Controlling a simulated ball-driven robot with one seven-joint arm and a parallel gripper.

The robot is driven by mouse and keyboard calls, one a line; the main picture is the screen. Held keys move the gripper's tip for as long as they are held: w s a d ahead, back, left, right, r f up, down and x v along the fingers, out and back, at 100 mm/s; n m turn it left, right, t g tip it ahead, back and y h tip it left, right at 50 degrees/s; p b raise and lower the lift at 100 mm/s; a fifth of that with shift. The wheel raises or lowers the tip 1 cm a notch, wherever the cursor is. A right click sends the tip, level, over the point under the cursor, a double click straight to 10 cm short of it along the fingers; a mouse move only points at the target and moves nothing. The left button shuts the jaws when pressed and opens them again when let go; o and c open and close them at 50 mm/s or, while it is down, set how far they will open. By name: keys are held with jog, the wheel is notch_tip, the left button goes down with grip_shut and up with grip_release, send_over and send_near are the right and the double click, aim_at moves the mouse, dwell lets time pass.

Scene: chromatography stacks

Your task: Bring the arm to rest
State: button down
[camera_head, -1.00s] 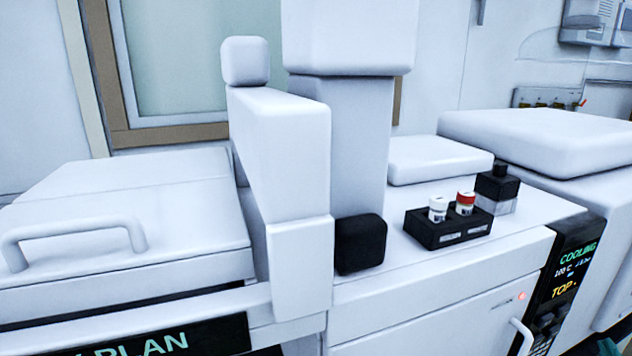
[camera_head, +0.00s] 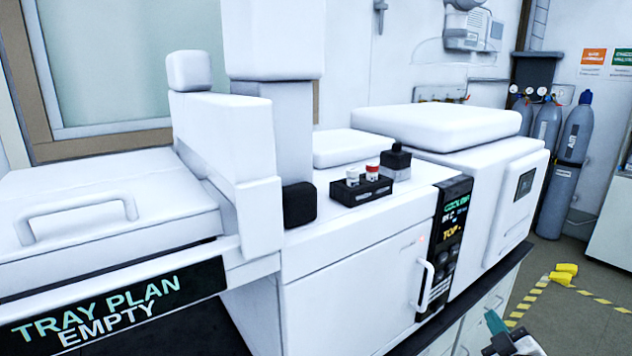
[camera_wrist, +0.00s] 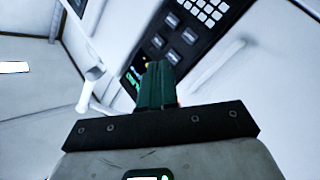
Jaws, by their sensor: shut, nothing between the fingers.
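My gripper (camera_head: 494,322) shows at the bottom right of the head view, in front of the instrument bench and low down. Its teal fingers point up and a little left, and its dark body is cut by the frame's lower edge. In the wrist view the teal fingers (camera_wrist: 157,82) are together and hold nothing. They point toward the instrument's dark keypad panel (camera_wrist: 185,38). The gripper seems apart from the instrument, though the exact gap cannot be told. Most of my arm is out of view.
The white instrument (camera_head: 350,285) has a door handle (camera_head: 424,285) and a dark control panel (camera_head: 452,235). A black rack (camera_head: 361,191) holds a white-capped and a red-capped vial. Gas cylinders (camera_head: 572,160) and yellow-striped floor (camera_head: 535,296) lie right. A tray sign (camera_head: 110,310) reads EMPTY.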

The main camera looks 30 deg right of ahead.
jog(key=a+f+g+y, duration=0.2)
jog(key=a+f+y, duration=0.3)
jog(key=a, duration=0.5)
jog(key=a+f+g+y, duration=0.2)
jog(key=a+f+y, duration=0.1)
jog(key=a+f, duration=0.5)
jog(key=s+a+f+m+g+y, duration=0.1)
jog(key=s+a+f+g, duration=0.1)
jog(key=s+a+g, duration=0.2)
jog(key=s+a+f+m+g+y, duration=0.1)
jog(key=s+a+g, duration=0.4)
jog(key=s+a, duration=0.5)
jog(key=s+f, duration=0.1)
jog(key=s, duration=0.2)
